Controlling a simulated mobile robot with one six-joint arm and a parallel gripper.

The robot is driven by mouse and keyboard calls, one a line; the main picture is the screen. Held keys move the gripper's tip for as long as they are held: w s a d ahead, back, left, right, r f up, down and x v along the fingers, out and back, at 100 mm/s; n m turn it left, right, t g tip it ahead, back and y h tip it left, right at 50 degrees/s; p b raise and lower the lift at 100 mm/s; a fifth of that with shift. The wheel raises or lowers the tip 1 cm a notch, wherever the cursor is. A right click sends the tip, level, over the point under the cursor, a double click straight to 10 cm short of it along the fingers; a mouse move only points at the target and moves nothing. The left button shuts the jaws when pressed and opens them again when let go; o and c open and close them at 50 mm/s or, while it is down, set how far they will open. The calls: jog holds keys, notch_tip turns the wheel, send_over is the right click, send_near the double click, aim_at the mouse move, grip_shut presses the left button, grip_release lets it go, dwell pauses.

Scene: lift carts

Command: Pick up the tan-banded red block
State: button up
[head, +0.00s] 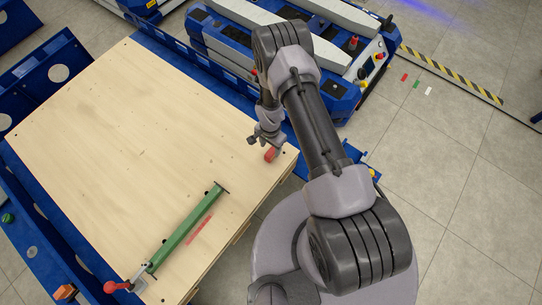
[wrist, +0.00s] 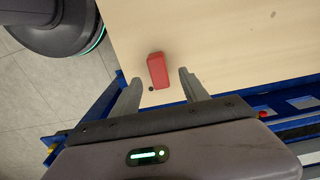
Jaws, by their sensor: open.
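A small red block (head: 270,155) lies on the light wooden table top (head: 120,120), close to its right edge. The wrist view shows the red block (wrist: 158,70) too; I cannot make out a tan band on it. My gripper (wrist: 159,83) is open, with one finger to each side of the block's line. The block appears between and slightly beyond the fingertips, with a gap on both sides. In the head view my gripper (head: 262,140) is just above and behind the block. Whether the fingers reach down to its height cannot be told.
A green bar tool (head: 185,228) with a red-knobbed end lies on the table's front part, beside a red strip mark (head: 199,230). Blue lift carts (head: 225,38) stand behind the table. Most of the table top to the left is clear.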

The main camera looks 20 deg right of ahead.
aim_at(271, 152)
notch_tip(271, 152, down, 6)
jog(key=b, duration=0.3)
jog(key=shift+s+d+f, duration=0.1)
jog(key=shift+f, duration=0.05)
grip_shut()
